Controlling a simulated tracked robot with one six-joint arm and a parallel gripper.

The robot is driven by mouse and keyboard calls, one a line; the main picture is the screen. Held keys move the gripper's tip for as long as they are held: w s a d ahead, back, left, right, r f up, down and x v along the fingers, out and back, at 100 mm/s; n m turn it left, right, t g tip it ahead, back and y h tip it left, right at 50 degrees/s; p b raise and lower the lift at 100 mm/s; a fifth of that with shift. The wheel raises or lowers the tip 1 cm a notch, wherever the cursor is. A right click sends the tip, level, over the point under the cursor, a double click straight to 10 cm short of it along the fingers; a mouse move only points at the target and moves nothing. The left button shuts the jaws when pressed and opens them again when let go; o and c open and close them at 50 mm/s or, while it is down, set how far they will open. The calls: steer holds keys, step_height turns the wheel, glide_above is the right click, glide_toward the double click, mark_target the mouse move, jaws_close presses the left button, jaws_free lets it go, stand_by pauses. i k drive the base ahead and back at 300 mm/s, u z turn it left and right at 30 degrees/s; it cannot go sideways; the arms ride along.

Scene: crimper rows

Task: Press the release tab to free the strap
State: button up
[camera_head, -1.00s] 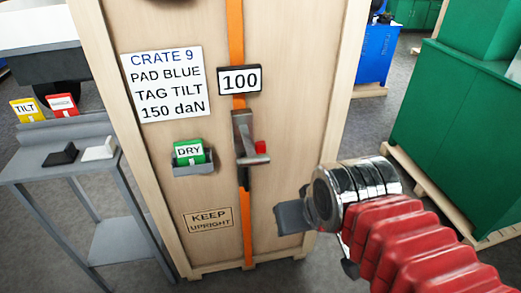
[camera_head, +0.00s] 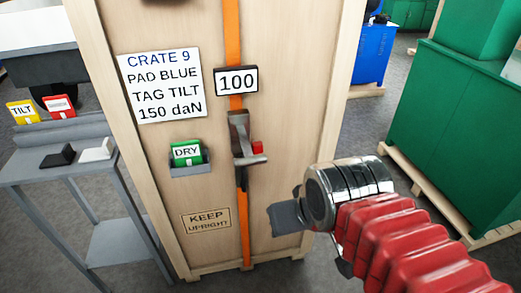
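An orange strap (camera_head: 233,45) runs down the front of the wooden crate. A grey metal ratchet buckle (camera_head: 239,135) sits on the strap, with a small red tab (camera_head: 257,147) on its right side. A display (camera_head: 236,81) above the buckle reads 100. My gripper (camera_head: 285,218) is at the lower right of the buckle, apart from the strap and the tab. A dark flat finger shows at its left; the other finger is mostly hidden, so I cannot tell its opening.
The crate (camera_head: 290,100) bears a sign (camera_head: 162,86) reading CRATE 9, PAD BLUE, TAG TILT, 150 daN. A green DRY tag (camera_head: 187,152) sits in a holder. A grey table (camera_head: 40,170) with tags and pads stands left. Green crates (camera_head: 455,135) stand right.

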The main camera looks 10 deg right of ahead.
mark_target(257, 147)
steer(key=u, duration=1.7)
steer(key=k, duration=0.75)
steer(key=z, duration=0.5)
steer(key=i, duration=1)
steer(key=z, duration=0.1)
